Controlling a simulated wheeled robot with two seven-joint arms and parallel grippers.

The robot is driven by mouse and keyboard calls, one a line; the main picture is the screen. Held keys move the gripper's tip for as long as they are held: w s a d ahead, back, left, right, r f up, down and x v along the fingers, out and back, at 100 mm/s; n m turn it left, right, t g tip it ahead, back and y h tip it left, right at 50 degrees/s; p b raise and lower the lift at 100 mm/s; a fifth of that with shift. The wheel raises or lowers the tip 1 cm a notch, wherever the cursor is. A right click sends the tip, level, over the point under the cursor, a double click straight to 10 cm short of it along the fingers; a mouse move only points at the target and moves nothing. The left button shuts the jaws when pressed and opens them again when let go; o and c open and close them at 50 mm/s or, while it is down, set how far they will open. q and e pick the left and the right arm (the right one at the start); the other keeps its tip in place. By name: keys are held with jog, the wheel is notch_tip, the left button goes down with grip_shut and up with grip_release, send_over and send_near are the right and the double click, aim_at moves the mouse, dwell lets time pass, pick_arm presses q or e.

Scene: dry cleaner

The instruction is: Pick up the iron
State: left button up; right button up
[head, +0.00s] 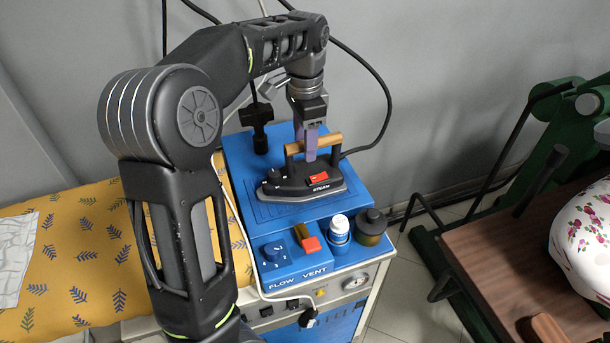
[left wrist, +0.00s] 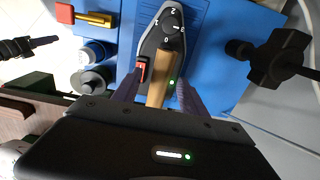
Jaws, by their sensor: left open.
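The iron (head: 312,185) stands on the blue top of the steam station (head: 238,180). It has a dark grey body, a light wooden handle, a red button and a dial. My left gripper (head: 310,150) points down at the handle from above. In the left wrist view, its two open purple fingers (left wrist: 155,95) lie on either side of the wooden handle (left wrist: 162,85), and the iron's dial (left wrist: 168,25) shows beyond. I cannot tell whether a finger touches the handle. My right gripper is not in view.
A white-capped bottle (head: 339,230) and a dark jar (head: 371,227) stand at the station's front right corner. A black knobbed fitting (head: 257,120) rises behind the iron. A yellow patterned ironing surface (head: 80,250) lies left. A brown table (head: 510,270) stands right.

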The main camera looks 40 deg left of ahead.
pick_arm(q)
send_over(305, 171)
notch_tip(305, 171, down, 5)
jog(key=shift+s+d+r+p, duration=0.1)
jog(key=shift+s+p, duration=0.05)
jog(key=shift+p, duration=0.3)
grip_shut()
dwell(0.6)
dwell(0.8)
jog(key=shift+r, duration=0.15)
